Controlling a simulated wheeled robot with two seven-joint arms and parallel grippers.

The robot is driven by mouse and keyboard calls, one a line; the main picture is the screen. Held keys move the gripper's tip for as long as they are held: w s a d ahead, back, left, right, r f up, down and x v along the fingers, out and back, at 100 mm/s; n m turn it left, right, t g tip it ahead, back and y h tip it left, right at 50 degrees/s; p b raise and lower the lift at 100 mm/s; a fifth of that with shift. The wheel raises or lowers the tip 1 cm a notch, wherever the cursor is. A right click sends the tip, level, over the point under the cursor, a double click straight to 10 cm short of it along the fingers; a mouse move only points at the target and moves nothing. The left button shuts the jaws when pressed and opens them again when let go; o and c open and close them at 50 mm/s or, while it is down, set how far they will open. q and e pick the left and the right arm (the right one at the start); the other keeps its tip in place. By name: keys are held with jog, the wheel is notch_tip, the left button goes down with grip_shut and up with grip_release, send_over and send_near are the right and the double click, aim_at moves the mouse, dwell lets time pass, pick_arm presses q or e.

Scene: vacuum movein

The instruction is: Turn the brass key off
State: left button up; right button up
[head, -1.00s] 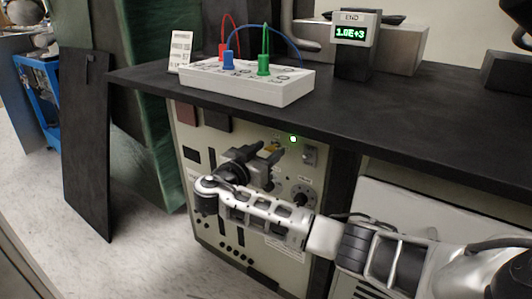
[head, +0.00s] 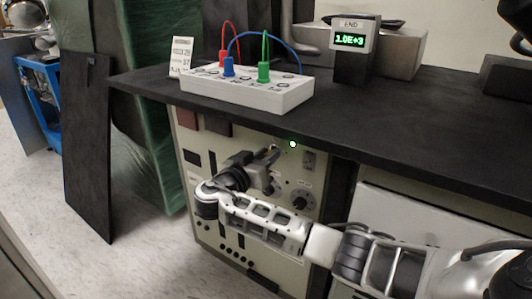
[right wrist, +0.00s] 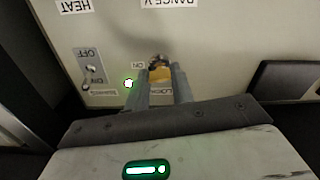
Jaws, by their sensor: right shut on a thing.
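The brass key (right wrist: 161,74) shows in the right wrist view between my right gripper's (right wrist: 163,84) two fingers, in a lock on the cabinet's front panel. A label reading ON, upside down in this view, is just left of the lock. My right gripper (head: 272,153) also shows in the head view, reaching to the panel under the bench top. It is shut on the key, which its fingers largely hide in the head view. A lit green lamp (head: 292,144) is beside the lock. My left gripper is not in view.
A toggle switch (right wrist: 90,75) marked OFF and ON is near the lock. A black knob (head: 301,201) is lower on the panel. The black bench top (head: 400,125) overhangs my gripper and holds a white box (head: 250,90) with coloured plugs and a green display (head: 350,40).

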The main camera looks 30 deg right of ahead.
jog(key=shift+r+n+p, duration=0.15)
jog(key=shift+n+p, duration=0.45)
jog(key=shift+n, duration=0.3)
jog(key=shift+n+p, duration=0.6)
jog(key=shift+n, duration=0.3)
pick_arm(q)
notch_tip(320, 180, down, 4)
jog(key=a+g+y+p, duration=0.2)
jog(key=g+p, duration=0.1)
jog(key=p, duration=0.1)
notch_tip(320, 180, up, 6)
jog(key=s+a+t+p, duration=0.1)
jog(key=p, duration=0.2)
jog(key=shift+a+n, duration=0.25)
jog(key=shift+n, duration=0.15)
pick_arm(e)
jog(key=shift+a+f+n, duration=0.1)
jog(key=shift+f+n, duration=0.05)
jog(key=shift+n, duration=2.9)
jog(key=shift+f+n, duration=0.1)
jog(key=shift+n, duration=2.95)
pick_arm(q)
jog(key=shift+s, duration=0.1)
pick_arm(e)
jog(key=o, duration=1)
